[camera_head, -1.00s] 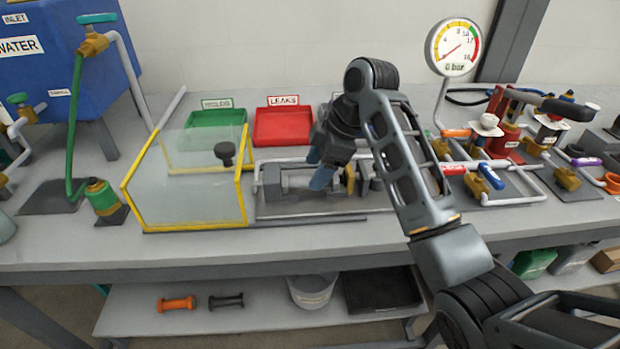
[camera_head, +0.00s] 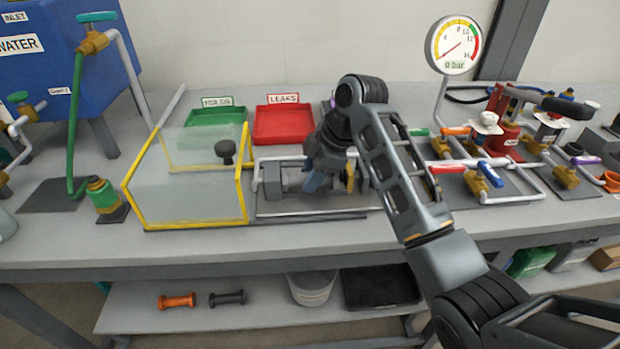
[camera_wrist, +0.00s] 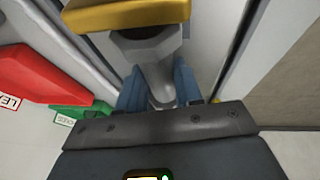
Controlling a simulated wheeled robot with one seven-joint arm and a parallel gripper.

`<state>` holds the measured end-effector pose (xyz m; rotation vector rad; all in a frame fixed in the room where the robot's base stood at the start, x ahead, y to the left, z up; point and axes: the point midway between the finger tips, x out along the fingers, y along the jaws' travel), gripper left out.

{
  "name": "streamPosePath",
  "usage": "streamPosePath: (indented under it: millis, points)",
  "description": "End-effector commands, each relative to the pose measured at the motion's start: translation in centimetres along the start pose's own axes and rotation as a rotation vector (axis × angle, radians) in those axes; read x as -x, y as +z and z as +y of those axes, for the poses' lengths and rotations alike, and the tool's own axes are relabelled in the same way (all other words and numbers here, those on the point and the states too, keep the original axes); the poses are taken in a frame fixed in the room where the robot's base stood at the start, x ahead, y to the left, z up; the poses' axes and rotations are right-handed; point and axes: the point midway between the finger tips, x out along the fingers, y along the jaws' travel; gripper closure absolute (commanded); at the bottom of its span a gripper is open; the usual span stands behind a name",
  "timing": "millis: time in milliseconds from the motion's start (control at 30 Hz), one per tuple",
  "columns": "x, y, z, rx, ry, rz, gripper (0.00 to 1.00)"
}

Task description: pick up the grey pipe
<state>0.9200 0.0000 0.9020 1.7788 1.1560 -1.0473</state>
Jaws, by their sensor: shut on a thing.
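My gripper (camera_head: 314,182) is low over the pump unit in the middle of the bench. In the wrist view its two blue fingers (camera_wrist: 160,82) are shut on a light grey rounded piece (camera_wrist: 161,97). I cannot tell whether the held piece is a pipe or part of the pump unit. A dark grey flanged pipe (camera_head: 227,298) lies on the lower shelf, to the right of an orange one (camera_head: 177,301). My gripper hides part of the unit in the head view.
A clear guard with yellow edges (camera_head: 243,190) stands left of my gripper. A green tray (camera_head: 216,124) and a red tray (camera_head: 283,123) lie behind. Valves and white pipes (camera_head: 515,197) crowd the right. A grey bucket (camera_head: 313,290) and black tray (camera_head: 380,291) are on the shelf.

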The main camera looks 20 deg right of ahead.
Motion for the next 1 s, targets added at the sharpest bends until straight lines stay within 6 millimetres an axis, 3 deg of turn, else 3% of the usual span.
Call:
streamPosePath:
  millis: [200,600,767,1000]
  points:
    - [0.0,0.0,0.0,0.000,0.000,0.000,1.00]
    - [0.4,-0.2,0.1,0.001,0.002,0.001,1.00]
    - [2.2,-1.0,0.5,0.002,0.004,0.002,1.00]
    - [6.4,-2.7,1.2,0.003,0.005,0.001,1.00]
